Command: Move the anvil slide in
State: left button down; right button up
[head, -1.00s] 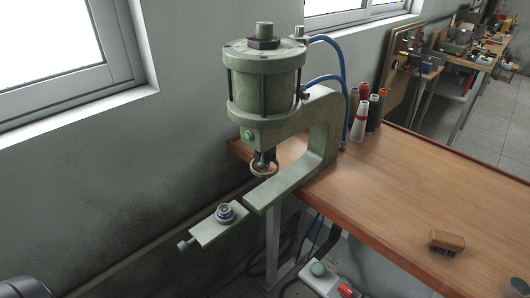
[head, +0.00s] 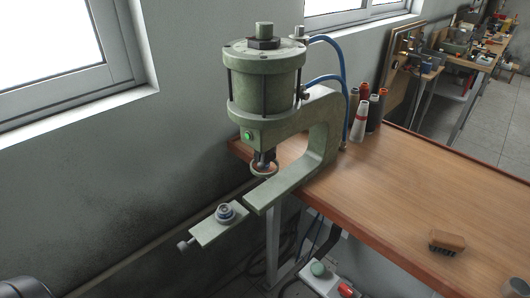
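The anvil slide (head: 209,232) is a pale green plate pulled out toward the lower left, with a round metal anvil (head: 226,212) on top and a knob (head: 186,246) at its outer end. It sits beside the front end of the press's lower arm (head: 284,191), outside the line of the ram. The green pneumatic press (head: 266,85) stands at the table's left corner, with its ram and ring guard (head: 264,168) above the lower arm. A dark rounded piece at the lower left edge may be part of my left arm. Neither gripper shows.
The wooden table (head: 420,190) holds several thread spools (head: 361,120) behind the press and a brush (head: 447,242) at the right. A box with green and red buttons (head: 330,279) is below the table's front edge. Blue hoses (head: 345,80) run behind the press. The table's middle is clear.

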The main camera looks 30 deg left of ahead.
aim_at(212, 227)
jog(key=u, duration=1.55)
